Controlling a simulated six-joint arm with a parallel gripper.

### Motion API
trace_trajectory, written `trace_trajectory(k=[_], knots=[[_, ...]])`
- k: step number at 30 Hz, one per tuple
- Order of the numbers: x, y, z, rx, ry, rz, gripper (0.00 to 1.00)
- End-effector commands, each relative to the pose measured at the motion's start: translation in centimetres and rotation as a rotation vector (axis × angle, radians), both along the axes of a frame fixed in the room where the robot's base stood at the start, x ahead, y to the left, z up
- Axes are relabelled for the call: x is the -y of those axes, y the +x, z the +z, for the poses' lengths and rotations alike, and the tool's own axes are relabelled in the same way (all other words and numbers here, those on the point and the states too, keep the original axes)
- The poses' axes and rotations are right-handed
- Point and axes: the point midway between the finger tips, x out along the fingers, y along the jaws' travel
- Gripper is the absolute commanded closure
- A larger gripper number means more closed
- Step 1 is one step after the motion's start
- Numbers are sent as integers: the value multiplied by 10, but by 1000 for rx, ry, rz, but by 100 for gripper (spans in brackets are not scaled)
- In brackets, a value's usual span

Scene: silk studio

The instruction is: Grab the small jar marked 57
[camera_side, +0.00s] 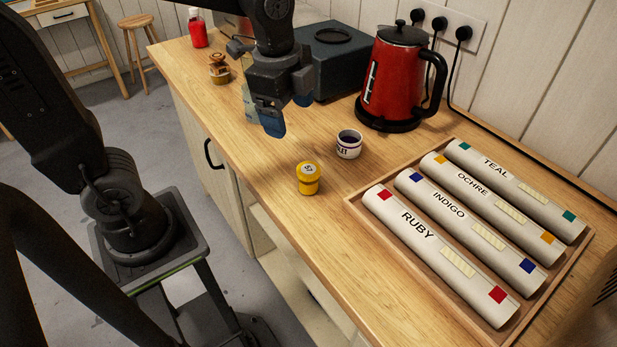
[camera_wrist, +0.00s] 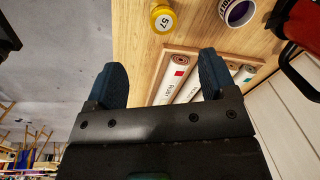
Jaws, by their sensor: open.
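The small yellow jar (camera_side: 308,180) stands upright on the wooden counter, near its front edge, with a pale round label on its lid. In the wrist view the jar (camera_wrist: 163,19) shows at the top, and its label reads 57. My gripper (camera_side: 285,112) is open and empty above the counter, up and to the left of the jar in the side view. In the wrist view its two blue fingers (camera_wrist: 163,82) are spread wide, with the jar beyond them and nothing between them in their grip.
A white cup (camera_side: 349,145) with dark contents stands close behind the jar. A red kettle (camera_side: 396,75) and a dark box (camera_side: 335,62) stand farther back. A wooden tray (camera_side: 372,217) with several labelled rolls lies to the right. Bare counter lies left of the jar.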

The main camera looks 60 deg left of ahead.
Motion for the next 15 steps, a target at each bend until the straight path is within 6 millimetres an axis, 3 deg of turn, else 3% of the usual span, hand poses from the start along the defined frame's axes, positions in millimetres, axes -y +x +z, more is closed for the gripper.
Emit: trace_trajectory(k=[6,11,15], knots=[[7,27,-20,-110,33,-355,22],[9,32,-30,-132,36,-435,22],[9,31,-52,-136,35,-439,22]])
